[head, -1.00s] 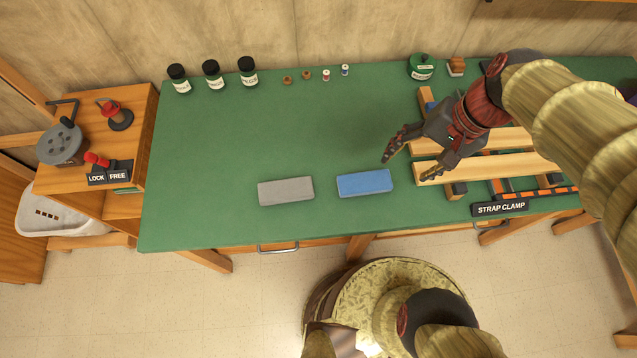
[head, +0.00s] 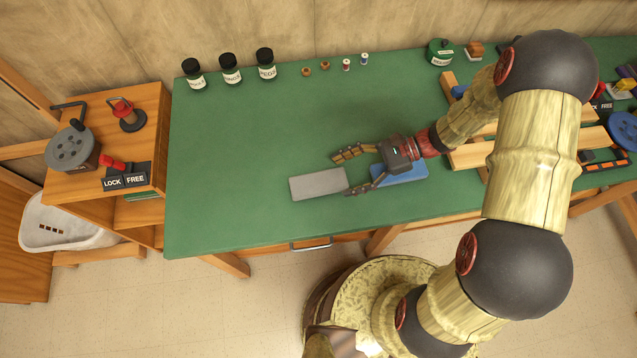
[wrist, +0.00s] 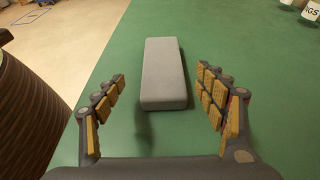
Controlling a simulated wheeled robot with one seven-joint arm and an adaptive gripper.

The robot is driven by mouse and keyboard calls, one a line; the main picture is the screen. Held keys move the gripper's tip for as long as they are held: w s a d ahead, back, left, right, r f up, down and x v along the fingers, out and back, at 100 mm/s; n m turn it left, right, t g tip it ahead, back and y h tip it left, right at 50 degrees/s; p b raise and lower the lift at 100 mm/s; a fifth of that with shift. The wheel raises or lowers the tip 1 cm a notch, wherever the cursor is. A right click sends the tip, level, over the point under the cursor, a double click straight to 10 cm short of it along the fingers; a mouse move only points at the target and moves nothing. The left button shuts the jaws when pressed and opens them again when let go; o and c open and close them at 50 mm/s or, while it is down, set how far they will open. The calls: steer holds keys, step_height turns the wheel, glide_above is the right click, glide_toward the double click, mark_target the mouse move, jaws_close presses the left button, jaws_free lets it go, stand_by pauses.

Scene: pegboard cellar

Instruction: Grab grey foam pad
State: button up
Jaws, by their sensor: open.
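The grey foam pad (head: 317,184) lies flat on the green bench top, left of the blue pad (head: 402,174). In the wrist view the grey pad (wrist: 163,72) lies ahead of the fingers, lengthwise, with its near end around fingertip level. My gripper (head: 341,173) is open and empty, its fingers pointing left at the pad's right end. It hangs above the blue pad and partly hides it in the head view. In the wrist view my gripper (wrist: 158,88) has a finger to each side of the grey pad, with a gap on both sides.
Dark jars (head: 230,68), small spools (head: 346,64) and a green tin (head: 440,52) stand along the back. The wooden strap clamp frame (head: 478,153) is to the right. The bench (head: 240,150) is clear left of and behind the pad.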

mark_target(321, 181)
steer(key=b+x, duration=0.1)
steer(key=x, duration=0.2)
steer(key=b+x, duration=0.1)
steer(key=x, duration=0.2)
steer(key=shift+w+a, duration=0.15)
steer(key=shift+a, duration=0.25)
steer(key=shift+c, duration=0.8)
steer(key=c, duration=0.7)
steer(key=shift+r, duration=0.1)
steer(key=shift+c, duration=0.9)
